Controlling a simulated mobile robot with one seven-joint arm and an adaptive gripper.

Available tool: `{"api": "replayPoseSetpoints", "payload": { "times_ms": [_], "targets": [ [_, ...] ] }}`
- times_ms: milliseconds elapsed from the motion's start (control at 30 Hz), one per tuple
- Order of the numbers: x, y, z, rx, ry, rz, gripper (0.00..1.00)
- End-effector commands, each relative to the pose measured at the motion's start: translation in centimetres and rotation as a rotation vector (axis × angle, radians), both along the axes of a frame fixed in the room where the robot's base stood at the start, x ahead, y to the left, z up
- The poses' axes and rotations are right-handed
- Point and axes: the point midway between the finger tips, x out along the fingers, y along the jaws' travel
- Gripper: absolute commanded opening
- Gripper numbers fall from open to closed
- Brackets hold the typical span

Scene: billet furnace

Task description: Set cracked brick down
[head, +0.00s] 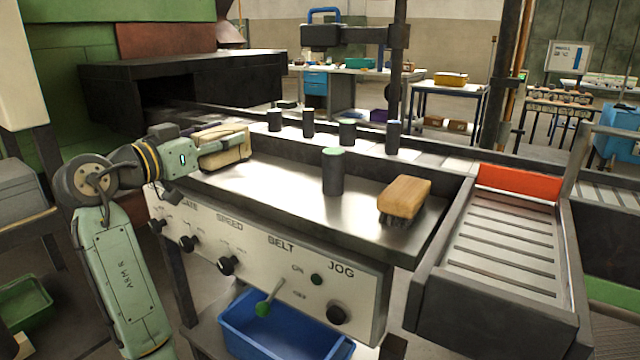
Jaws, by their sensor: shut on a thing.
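The brick (226,160) is a pale cream block at the left end of the steel bench top (285,185). My gripper (232,145) reaches in from the left and is shut on the brick, with a finger across its near side. The gripper hides part of that side, and I cannot make out a crack. The brick's lower edge is close to the bench top; I cannot tell whether it touches or hangs just above.
A dark billet with a green top (333,172) and a wooden brush (405,198) stand on the bench top to the right. Several more billets line the back ledge. A dark furnace opening (165,102) is behind the brick. The bench's middle is clear.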

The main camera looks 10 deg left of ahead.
Motion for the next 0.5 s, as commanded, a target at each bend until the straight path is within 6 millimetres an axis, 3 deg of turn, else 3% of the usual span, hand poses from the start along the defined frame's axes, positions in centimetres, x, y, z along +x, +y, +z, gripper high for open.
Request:
{"api": "replayPoseSetpoints", "payload": {
  "times_ms": [300, 500],
  "targets": [
    [2.0, -8.4, -0.4, 0.003, -0.001, -0.005, 0.02],
    [3.0, -12.6, -0.9, 0.0, -0.002, -0.003, 0.02]
  ]
}}
